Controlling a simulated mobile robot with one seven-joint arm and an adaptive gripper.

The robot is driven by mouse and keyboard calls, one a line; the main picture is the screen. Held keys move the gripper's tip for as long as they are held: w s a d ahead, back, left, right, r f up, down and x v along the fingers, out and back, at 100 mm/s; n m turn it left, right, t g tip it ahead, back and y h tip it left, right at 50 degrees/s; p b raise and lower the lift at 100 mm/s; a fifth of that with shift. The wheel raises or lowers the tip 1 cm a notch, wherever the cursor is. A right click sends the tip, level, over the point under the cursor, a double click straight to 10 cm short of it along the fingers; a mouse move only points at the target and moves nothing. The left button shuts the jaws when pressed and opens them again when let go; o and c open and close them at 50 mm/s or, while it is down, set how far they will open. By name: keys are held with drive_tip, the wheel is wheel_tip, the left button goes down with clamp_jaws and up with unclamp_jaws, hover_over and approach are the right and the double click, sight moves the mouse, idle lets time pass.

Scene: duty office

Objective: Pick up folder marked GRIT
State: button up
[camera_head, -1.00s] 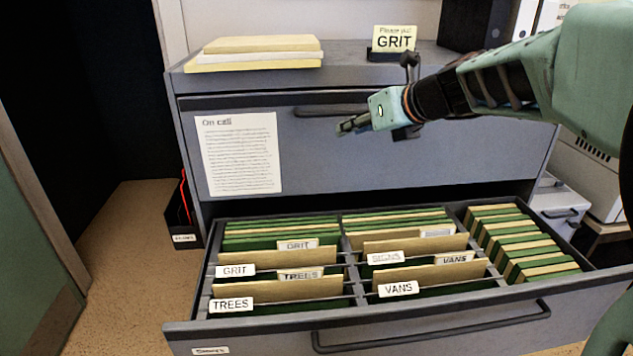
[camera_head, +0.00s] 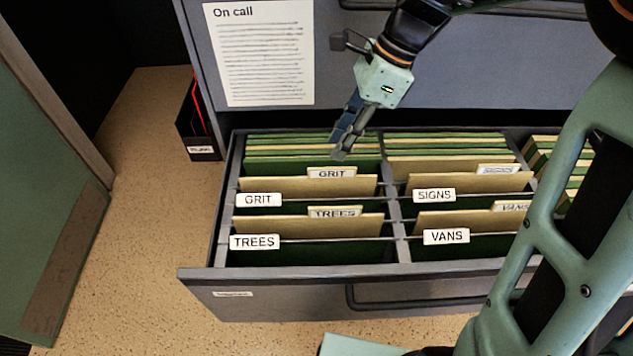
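In the left column a small tab reading GRIT (camera_head: 331,173) stands up at the right, in front of green folder material. Just in front of it is a tan divider with a larger white GRIT label (camera_head: 259,199) at its left. My gripper (camera_head: 343,150) points down over the left column, its tips just above and behind the small GRIT tab in the picture. Whether it touches a folder, and whether its fingers are apart, I cannot tell. The folder's lower part is hidden in the drawer.
A TREES divider (camera_head: 255,242) and tab stand in front; SIGNS (camera_head: 434,195) and VANS (camera_head: 446,236) are in the right column. More folders fill the far right. The cabinet front with an On call sheet (camera_head: 262,55) rises behind. My arm covers the right side.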

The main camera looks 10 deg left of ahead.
sight(319, 168)
drive_tip(key=x, duration=0.5)
drive_tip(key=shift+w+a+f, duration=0.1)
drive_tip(key=shift+w+a, duration=0.05)
drive_tip(key=shift+a+b+x, duration=0.15)
drive_tip(key=shift+b+x, duration=0.05)
drive_tip(key=shift+x, duration=1.15)
drive_tip(key=shift+a+b+x, duration=0.15)
drive_tip(key=shift+b+x, duration=0.05)
drive_tip(key=shift+x, duration=1.2)
drive_tip(key=shift+c, duration=0.2)
clamp_jaws()
